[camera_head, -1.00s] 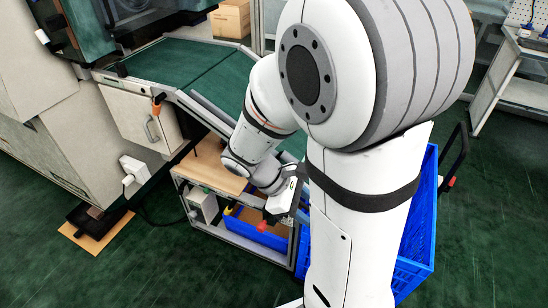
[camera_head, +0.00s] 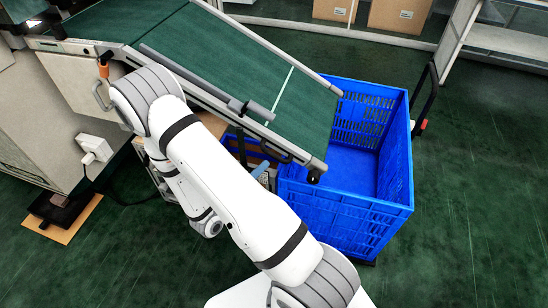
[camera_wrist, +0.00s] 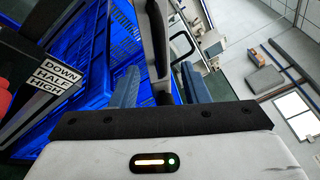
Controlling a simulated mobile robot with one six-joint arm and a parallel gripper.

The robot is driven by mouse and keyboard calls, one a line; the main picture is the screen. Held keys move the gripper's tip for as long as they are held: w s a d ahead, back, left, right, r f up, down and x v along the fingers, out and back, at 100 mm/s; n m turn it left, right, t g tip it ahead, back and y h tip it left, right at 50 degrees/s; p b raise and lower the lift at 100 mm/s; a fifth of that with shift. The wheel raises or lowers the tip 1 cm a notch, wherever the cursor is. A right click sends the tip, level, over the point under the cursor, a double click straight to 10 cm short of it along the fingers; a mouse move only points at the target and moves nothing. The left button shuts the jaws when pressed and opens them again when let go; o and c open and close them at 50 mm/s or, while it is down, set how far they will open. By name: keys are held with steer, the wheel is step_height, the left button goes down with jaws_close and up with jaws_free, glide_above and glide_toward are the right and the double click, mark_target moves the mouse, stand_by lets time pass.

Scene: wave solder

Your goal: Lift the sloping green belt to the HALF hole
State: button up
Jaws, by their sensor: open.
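The sloping green belt (camera_head: 235,65) runs down to the right in the head view, its low end over a blue crate. In the wrist view, a plate (camera_wrist: 52,78) reads DOWN, HALF and HIGH at the left; the holes cannot be made out. My gripper (camera_wrist: 160,85) is open, with its two blue-grey fingers either side of a dark bar (camera_wrist: 154,35). I cannot tell whether they touch it. In the head view, part of a finger (camera_head: 262,169) shows beneath the belt's near edge; the rest is hidden by my arm.
The large blue crate (camera_head: 398,172) stands under the belt's low end. Cardboard boxes (camera_head: 400,14) and a shelf rack (camera_head: 500,40) are at the back. The machine (camera_head: 75,85) is at the left. Green floor is free at the right and front.

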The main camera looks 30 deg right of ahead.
mark_target(274, 156)
steer(key=shift+x, duration=3.8)
steer(key=shift+c, duration=0.3)
jaws_close()
